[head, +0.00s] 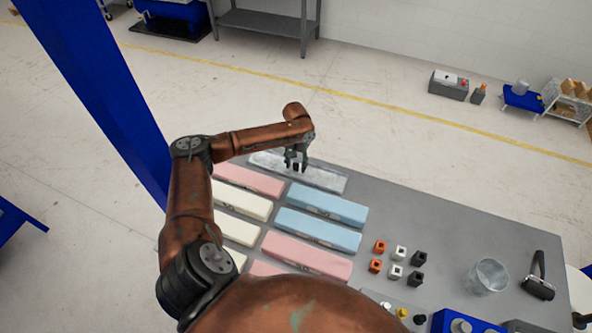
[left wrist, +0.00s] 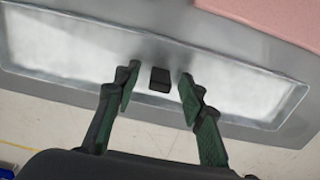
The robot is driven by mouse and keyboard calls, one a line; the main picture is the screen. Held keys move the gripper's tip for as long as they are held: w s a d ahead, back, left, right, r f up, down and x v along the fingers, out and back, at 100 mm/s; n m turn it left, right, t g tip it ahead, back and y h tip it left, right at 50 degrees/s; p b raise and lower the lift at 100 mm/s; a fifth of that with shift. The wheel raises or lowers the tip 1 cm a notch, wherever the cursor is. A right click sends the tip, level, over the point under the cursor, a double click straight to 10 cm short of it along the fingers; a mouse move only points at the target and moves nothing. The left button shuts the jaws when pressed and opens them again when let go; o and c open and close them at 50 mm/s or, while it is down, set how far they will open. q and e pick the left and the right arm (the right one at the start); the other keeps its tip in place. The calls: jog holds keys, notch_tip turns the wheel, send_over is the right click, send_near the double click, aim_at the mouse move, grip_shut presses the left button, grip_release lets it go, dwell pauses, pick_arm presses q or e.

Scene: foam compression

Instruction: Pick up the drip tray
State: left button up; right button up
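The drip tray (head: 328,179) is a long, shallow, pale grey tray at the far left part of the grey table. It also fills the upper part of the left wrist view (left wrist: 60,50), with a small black block-shaped handle (left wrist: 160,79) at its middle. My left gripper (head: 296,163) is over the tray. In the left wrist view its two green fingers (left wrist: 157,88) are apart, one on each side of the black handle, with gaps between. I cannot tell how far above the tray the fingertips are. My right gripper is not in view.
Pink, cream and blue foam blocks (head: 320,201) lie in rows on the table (head: 430,215) in front of the tray. Several small orange, white and black blocks (head: 398,253), a clear cup (head: 487,277) and a black-handled tool (head: 538,280) are to the right. Floor lies beyond the far table edge.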

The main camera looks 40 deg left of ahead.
pick_arm(q)
grip_shut()
dwell(0.3)
jog(key=shift+r, duration=0.2)
